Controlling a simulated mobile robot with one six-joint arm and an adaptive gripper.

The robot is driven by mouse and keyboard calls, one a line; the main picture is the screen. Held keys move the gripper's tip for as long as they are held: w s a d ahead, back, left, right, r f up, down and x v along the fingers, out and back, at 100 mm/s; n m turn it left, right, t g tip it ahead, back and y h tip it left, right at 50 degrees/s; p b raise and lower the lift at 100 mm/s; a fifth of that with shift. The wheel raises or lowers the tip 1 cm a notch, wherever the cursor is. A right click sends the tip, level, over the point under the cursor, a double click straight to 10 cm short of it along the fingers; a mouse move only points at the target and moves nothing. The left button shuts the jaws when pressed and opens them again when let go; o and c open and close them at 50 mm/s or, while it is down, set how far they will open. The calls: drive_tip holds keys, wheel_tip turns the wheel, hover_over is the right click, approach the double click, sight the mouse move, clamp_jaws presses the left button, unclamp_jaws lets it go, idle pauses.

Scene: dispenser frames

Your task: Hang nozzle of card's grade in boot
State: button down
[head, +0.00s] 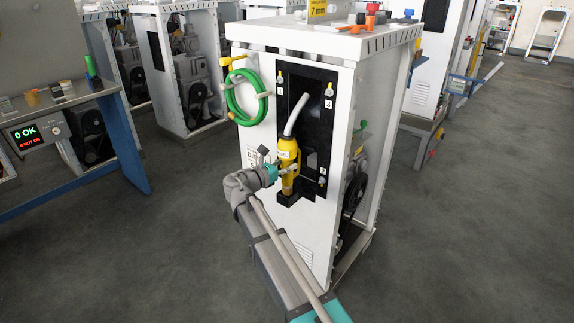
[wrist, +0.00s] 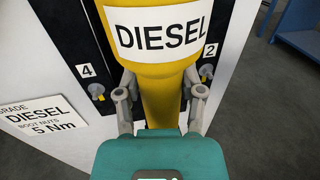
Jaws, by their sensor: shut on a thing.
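The yellow nozzle (head: 288,149) stands upright at the dispenser's black panel, with a pale hose rising from its top. In the wrist view the nozzle (wrist: 160,75) carries a white DIESEL label. My gripper (head: 285,171) is shut on it, with one finger on each side of its yellow body in the wrist view (wrist: 160,98). The black boot (head: 287,199) is at the nozzle's lower end; I cannot tell how deep the tip sits in it. The card (wrist: 40,118) on the white front reads grade DIESEL, boot nuts 5 Nm.
A coiled green hose (head: 246,97) hangs at the panel's upper left. Numbered studs stand around the panel. Small coloured parts (head: 371,20) lie on the cabinet top. A blue-legged bench (head: 125,140) stands at left.

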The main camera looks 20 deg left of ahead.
drive_tip(key=shift+f+b, duration=1.25)
idle(0.4)
drive_tip(key=shift+c, duration=0.6)
unclamp_jaws()
